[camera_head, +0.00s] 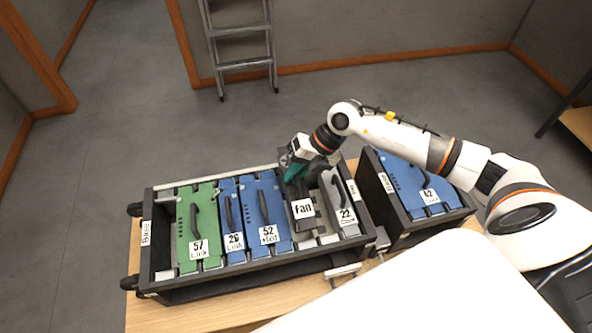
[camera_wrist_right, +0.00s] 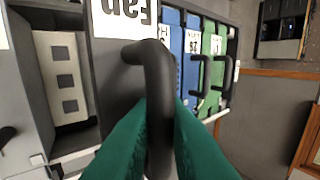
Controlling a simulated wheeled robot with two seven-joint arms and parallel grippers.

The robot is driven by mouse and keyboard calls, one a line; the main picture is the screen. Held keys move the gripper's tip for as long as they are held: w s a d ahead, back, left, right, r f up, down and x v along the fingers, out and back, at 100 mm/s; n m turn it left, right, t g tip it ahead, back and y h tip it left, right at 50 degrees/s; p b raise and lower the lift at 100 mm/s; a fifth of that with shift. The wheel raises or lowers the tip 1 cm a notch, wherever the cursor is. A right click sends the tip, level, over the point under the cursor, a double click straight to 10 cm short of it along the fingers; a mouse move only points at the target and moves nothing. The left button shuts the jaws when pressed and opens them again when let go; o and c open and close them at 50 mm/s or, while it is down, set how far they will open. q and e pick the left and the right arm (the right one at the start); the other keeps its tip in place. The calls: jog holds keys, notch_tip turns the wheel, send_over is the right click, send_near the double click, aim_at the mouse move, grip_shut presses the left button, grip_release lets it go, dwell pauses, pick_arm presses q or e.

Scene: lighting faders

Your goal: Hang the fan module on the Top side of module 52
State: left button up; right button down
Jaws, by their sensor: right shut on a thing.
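The fan module (camera_head: 302,209) is dark grey with a white "Fan" label. It is at or just above the rack, immediately right of module 52; I cannot tell whether it touches the rack floor. My right gripper (camera_head: 292,172) is shut on the fan module's black handle (camera_wrist_right: 155,70), its green fingers on both sides. Module 52 (camera_head: 268,207) is blue with a black handle and stands in the rack (camera_head: 262,275). In the right wrist view, the fan's label (camera_wrist_right: 122,16) is upside down, beside the blue modules. My left gripper is not in view.
Left of module 52 stand blue module 26 (camera_head: 232,222) and green module 57 (camera_head: 198,228). Grey module 22 (camera_head: 342,200) is at the rack's right end, with a gap beside the fan. A second rack (camera_head: 410,232) with blue module 42 (camera_head: 418,187) is farther right.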

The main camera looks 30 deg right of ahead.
aim_at(296, 194)
jog(key=shift+d+f+b, duration=0.15)
jog(key=shift+f+b, duration=0.3)
jog(key=shift+f, duration=0.4)
jog(key=shift+f+b, duration=1.35)
jog(key=shift+f, duration=0.7)
jog(key=shift+w+f, duration=0.1)
jog(key=shift+f, duration=0.35)
jog(key=shift+f+b, duration=1.05)
jog(key=shift+f, duration=0.25)
